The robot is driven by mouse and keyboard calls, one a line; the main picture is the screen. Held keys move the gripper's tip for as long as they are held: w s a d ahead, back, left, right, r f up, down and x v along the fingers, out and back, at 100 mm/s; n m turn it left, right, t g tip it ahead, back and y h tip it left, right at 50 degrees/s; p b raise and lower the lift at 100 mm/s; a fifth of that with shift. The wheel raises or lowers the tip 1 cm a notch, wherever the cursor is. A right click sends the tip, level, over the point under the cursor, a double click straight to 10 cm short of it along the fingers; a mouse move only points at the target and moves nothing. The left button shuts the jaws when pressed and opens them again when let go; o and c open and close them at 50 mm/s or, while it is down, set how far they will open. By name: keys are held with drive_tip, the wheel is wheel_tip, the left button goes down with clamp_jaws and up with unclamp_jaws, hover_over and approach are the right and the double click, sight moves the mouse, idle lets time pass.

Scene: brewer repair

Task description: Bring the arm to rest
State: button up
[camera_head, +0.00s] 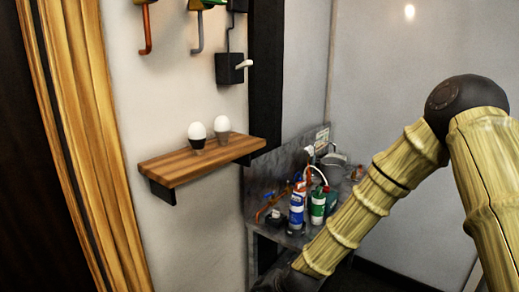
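My arm, with bamboo-like yellow links and a dark elbow joint, comes in from the right and slopes down to the lower middle of the head view. Its lower end reaches a dark wrist part at the bottom edge, in front of the metal workbench (262,206). The fingers of my gripper lie below the picture, so whether they hold anything cannot be seen.
A wooden wall shelf (180,167) holds two white-topped bulbs, a left one (197,132) and a right one (222,125). A black switch box (229,69) hangs above. Bottles, including a blue-and-white one (297,207), crowd the bench. A wooden curtain-like panel (80,120) stands left.

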drive_tip(key=s+d+f+n+g+h, duration=0.1)
drive_tip(key=s+d+f, duration=0.2)
drive_tip(key=s+f, duration=0.25)
drive_tip(key=s+d+f+g, duration=0.1)
drive_tip(key=s+d+f, duration=0.25)
drive_tip(key=f, duration=0.25)
drive_tip(key=s+d+f+n+g+h, duration=0.1)
drive_tip(key=s+d+f, duration=0.3)
drive_tip(key=s, duration=0.5)
drive_tip(key=s+d+f+n+g+h+b, duration=0.1)
drive_tip(key=s+d+f, duration=0.4)
drive_tip(key=s, duration=0.5)
drive_tip(key=s+d+f+n+g+h+b, duration=0.1)
drive_tip(key=s+d+f, duration=0.3)
drive_tip(key=s, duration=0.6)
drive_tip(key=shift+s+d+f+n+g+h, duration=0.35)
drive_tip(key=shift+d+n, duration=0.25)
drive_tip(key=shift+d, duration=0.35)
drive_tip(key=shift+w, duration=0.1)
drive_tip(key=shift+c, duration=0.3)
